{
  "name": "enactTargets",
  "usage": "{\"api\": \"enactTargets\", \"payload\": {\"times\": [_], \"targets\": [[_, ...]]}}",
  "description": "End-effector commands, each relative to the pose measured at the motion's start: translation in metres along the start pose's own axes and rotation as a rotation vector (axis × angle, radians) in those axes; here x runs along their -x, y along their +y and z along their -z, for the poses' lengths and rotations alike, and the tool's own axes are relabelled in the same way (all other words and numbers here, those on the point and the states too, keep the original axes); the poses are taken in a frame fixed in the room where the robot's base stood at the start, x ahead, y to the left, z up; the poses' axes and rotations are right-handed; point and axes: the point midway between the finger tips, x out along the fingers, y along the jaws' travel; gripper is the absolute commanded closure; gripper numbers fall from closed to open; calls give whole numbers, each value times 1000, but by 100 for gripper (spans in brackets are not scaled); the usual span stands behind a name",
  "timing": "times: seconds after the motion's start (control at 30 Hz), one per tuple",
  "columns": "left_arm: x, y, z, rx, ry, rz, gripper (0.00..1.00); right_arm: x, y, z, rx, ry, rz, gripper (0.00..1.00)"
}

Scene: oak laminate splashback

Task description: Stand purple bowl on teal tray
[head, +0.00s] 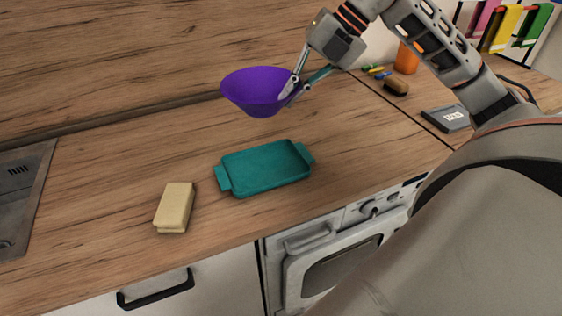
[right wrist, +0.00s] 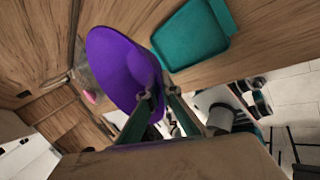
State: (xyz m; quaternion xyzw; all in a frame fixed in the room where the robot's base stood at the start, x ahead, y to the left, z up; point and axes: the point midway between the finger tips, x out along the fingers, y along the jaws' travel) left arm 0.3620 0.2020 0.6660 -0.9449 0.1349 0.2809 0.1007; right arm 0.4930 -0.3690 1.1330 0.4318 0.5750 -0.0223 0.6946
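The purple bowl (head: 256,92) is held in the air above the counter, behind the teal tray in the head view. My right gripper (head: 289,92) is shut on the bowl's right rim. In the right wrist view the bowl (right wrist: 122,70) shows at the fingertips (right wrist: 158,97), with its rim between them. The teal tray (head: 264,168) lies flat and empty on the counter, with a handle at each end. It also shows in the right wrist view (right wrist: 192,36), beyond the bowl. My left gripper is not in view.
A pale yellow block, maybe a sponge (head: 175,206), lies left of the tray. A metal sink (head: 22,200) is at the far left. An orange cup (head: 406,58), a brown brush-like item (head: 396,87) and a grey scale-like device (head: 446,118) stand at right. An oven (head: 330,262) is below the counter.

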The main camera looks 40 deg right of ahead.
Motion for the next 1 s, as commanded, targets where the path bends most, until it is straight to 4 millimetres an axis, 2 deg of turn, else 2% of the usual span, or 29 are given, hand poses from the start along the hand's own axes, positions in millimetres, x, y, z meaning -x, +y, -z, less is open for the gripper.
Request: {"api": "enactTargets", "payload": {"times": [0.03,0.6,1.0], "targets": [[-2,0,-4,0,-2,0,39,-11,-8,0,-3,6,4,100],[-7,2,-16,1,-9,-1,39,-104,-72,-3,-4,5,0,100],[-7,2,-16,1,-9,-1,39,-132,-92,-5,-3,4,-1,100]]}}
